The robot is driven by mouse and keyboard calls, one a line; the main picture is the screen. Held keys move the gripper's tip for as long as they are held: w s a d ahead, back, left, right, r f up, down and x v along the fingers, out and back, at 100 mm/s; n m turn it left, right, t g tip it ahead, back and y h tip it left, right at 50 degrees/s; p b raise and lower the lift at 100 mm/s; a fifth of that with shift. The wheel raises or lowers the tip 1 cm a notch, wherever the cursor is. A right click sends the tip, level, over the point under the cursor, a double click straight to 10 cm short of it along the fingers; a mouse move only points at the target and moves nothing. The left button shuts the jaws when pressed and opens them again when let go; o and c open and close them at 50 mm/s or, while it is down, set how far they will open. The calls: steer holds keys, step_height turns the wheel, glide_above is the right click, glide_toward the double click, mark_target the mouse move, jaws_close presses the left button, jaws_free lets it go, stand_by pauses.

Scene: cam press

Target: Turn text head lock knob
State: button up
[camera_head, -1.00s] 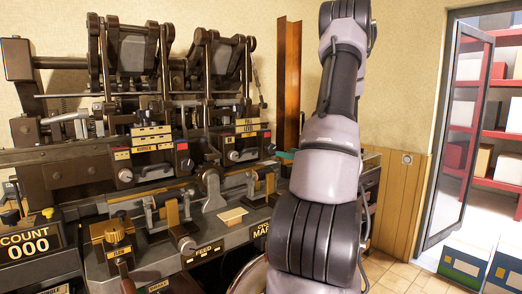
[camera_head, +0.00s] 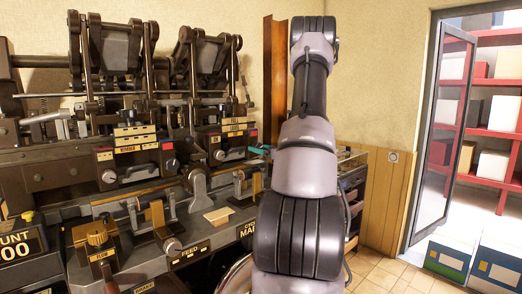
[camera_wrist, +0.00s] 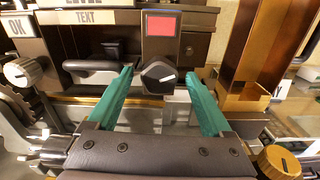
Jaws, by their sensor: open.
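The text head lock knob (camera_wrist: 159,76) is a dark, faceted knob with a white pointer line in the wrist view. It sits on a dark block below a red square (camera_wrist: 162,25), right of the panel labelled TEXT (camera_wrist: 88,17). My gripper (camera_wrist: 157,73) has two teal fingers, open and spread to the left and right of the knob. A gap shows on both sides, and nothing is held. I cannot tell how far the fingertips are from the knob in depth. In the head view my arm hides most of the gripper; only a bit of teal (camera_head: 258,151) shows.
A silver knob (camera_wrist: 22,71) is at the left of the wrist view. A brown upright channel (camera_wrist: 264,55) stands close to the right, and a brass knob (camera_wrist: 278,162) is at lower right. In the head view, open floor (camera_head: 395,272) lies right of the press, near a door (camera_head: 444,130).

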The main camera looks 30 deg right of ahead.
jaws_close()
steer(key=shift+m, duration=0.3)
steer(key=m, duration=2.3)
steer(key=shift+m, duration=0.4)
stand_by(0.4)
